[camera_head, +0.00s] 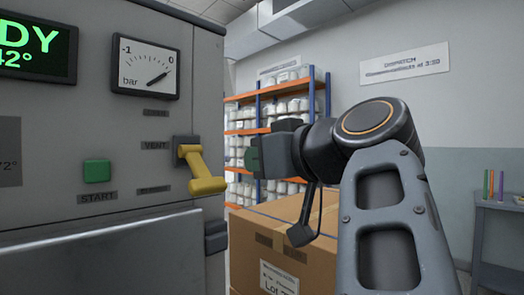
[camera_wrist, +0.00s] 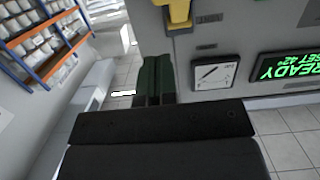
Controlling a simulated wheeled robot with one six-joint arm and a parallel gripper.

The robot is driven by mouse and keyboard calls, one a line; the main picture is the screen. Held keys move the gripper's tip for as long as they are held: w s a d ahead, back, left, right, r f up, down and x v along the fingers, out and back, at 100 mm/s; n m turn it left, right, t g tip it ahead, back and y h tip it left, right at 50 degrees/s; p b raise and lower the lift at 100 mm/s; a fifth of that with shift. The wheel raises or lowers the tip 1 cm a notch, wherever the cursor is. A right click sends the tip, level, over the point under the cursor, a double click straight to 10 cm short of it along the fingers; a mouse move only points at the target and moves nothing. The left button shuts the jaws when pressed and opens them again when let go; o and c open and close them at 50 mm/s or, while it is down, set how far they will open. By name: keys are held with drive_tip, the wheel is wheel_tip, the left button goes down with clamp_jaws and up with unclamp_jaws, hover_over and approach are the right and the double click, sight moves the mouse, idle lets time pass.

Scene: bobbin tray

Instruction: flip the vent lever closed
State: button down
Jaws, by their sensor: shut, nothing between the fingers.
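The yellow vent lever (camera_head: 204,172) sits on a dark mount on the grey machine's front, right of the "VENT" label (camera_head: 155,145). It slants down and outward, ending in a wider grip. In the wrist view, part of the yellow lever (camera_wrist: 180,12) shows at the top edge, cut off by the frame. My gripper (camera_head: 252,157) is to the right of the lever, with a gap between them. Its dark green fingers (camera_wrist: 154,82) are together and empty in the wrist view. Small labels above and below "VENT" are too blurred to read.
The machine has a green START button (camera_head: 97,171), a pressure gauge (camera_head: 146,67) and a READY display (camera_head: 40,48). A cardboard box (camera_head: 255,235) stands below my gripper. Shelves of white bobbins (camera_head: 275,115) are behind. A side table (camera_head: 500,202) is at far right.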

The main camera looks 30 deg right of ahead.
drive_tip(key=v, duration=0.6)
drive_tip(key=shift+r, duration=0.15)
drive_tip(key=shift+s, duration=0.2)
idle(0.6)
drive_tip(key=w+d+f+m+g+p, duration=0.3)
drive_tip(key=w+f+m+g+p, duration=0.5)
drive_tip(key=p, duration=0.9)
drive_tip(key=s+a+f+n+g+h+p, duration=0.1)
drive_tip(key=a+f+n+g+h+p, duration=0.2)
drive_tip(key=a+f+n+p, duration=0.3)
drive_tip(key=a+f+g+p, duration=0.1)
drive_tip(key=a+f+p, duration=0.3)
drive_tip(key=f+p, duration=0.2)
drive_tip(key=shift+s+a, duration=0.3)
drive_tip(key=shift+s, duration=0.1)
